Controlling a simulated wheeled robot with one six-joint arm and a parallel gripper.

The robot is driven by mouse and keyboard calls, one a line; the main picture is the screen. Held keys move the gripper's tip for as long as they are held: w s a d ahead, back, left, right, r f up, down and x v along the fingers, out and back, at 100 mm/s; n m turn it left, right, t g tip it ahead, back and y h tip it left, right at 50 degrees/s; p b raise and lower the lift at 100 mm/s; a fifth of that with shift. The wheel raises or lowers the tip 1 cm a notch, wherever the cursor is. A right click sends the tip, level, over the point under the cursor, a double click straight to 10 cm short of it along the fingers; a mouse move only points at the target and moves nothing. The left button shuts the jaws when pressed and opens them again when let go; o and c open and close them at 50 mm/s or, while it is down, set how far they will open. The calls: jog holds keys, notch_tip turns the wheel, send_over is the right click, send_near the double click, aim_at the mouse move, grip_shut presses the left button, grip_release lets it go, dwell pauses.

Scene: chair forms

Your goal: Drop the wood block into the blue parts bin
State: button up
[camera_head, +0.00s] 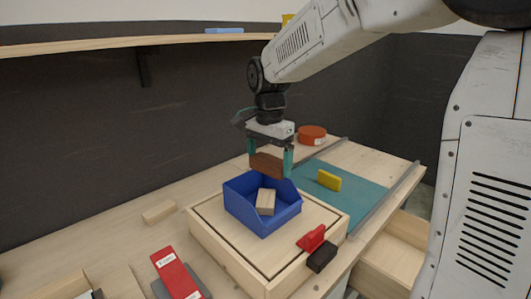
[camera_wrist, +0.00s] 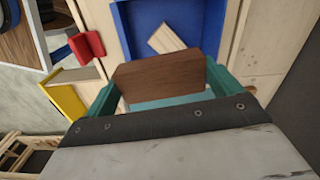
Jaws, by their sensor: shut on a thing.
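My gripper (camera_head: 271,162) is shut on a dark brown wood block (camera_head: 266,165), held level between its green fingers. The block also shows across the fingers in the wrist view (camera_wrist: 160,77). The blue parts bin (camera_head: 248,221) stands on a raised wooden box. The held block is above the bin's back part, apart from it as far as I can tell. A pale wood block (camera_head: 265,201) lies inside the bin and shows beyond the held block in the wrist view (camera_wrist: 167,38).
The wooden box (camera_head: 225,243) bears a red piece (camera_head: 311,238) and a black piece (camera_head: 322,257) at its front right. A yellow block (camera_head: 329,180) lies on a teal mat (camera_head: 355,196). A round orange-red thing (camera_head: 312,134) stands behind. Another pale block (camera_head: 158,211) lies left.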

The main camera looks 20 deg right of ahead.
jog(key=shift+f, duration=2.6)
jog(key=shift+s, duration=0.1)
jog(key=o, duration=0.7)
notch_tip(320, 180, up, 8)
jog(key=shift+f, duration=0.1)
